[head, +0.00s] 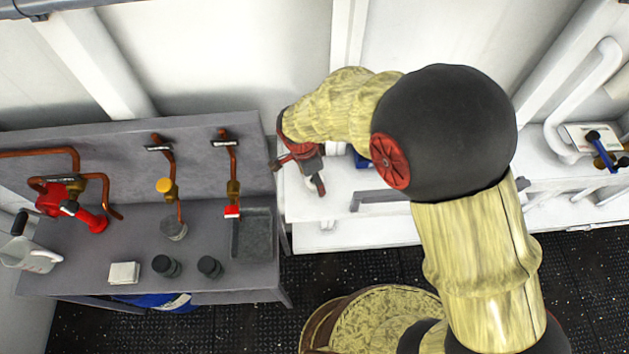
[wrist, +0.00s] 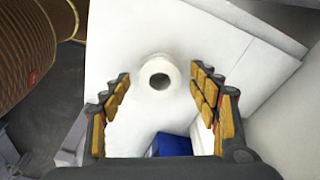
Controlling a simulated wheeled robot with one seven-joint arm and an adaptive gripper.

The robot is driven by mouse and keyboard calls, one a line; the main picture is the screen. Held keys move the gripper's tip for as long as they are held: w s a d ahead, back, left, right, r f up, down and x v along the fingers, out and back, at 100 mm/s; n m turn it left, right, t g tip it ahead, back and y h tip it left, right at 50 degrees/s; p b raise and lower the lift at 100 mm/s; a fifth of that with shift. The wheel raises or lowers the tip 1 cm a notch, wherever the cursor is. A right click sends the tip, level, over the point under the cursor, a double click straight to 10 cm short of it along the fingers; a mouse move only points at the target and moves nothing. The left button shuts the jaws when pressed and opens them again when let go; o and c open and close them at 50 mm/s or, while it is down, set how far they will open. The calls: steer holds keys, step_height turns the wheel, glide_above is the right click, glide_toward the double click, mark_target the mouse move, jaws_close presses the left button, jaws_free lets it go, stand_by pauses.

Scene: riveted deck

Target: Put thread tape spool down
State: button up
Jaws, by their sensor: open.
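The thread tape spool (wrist: 158,66) is a small white ring with a dark hole. In the wrist view it sits on a white surface (wrist: 125,135), framed between the fingertips of my gripper (wrist: 160,76). The fingers are wide apart, with a visible gap on each side of the spool. In the head view my gripper (head: 297,178) is over the left end of the white bench (head: 310,208). I cannot make out the spool with certainty in the head view, where my arm covers part of the bench.
A blue object (wrist: 172,145) lies on the white surface near the spool. To the left, a grey workbench (head: 205,270) carries copper pipes, a red tool (head: 60,200), dark jars, a white block (head: 124,272) and a grey tray (head: 254,235). A wall stands behind.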

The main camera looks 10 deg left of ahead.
steer(key=shift+c, duration=1)
steer(key=c, duration=0.9)
steer(key=shift+r, duration=0.1)
steer(key=shift+r, duration=0.4)
step_height(320, 180, up, 2)
steer(key=shift+r, duration=0.2)
steer(key=s+d+r, duration=0.2)
steer(key=s+r, duration=0.1)
steer(key=s, duration=0.1)
steer(key=s+d+r, duration=0.2)
steer(key=s+r, duration=0.1)
steer(key=s, duration=0.1)
steer(key=s+d+r, duration=0.3)
steer(key=s, duration=0.1)
steer(key=shift+s+r, duration=0.15)
steer(key=shift+r, duration=0.2)
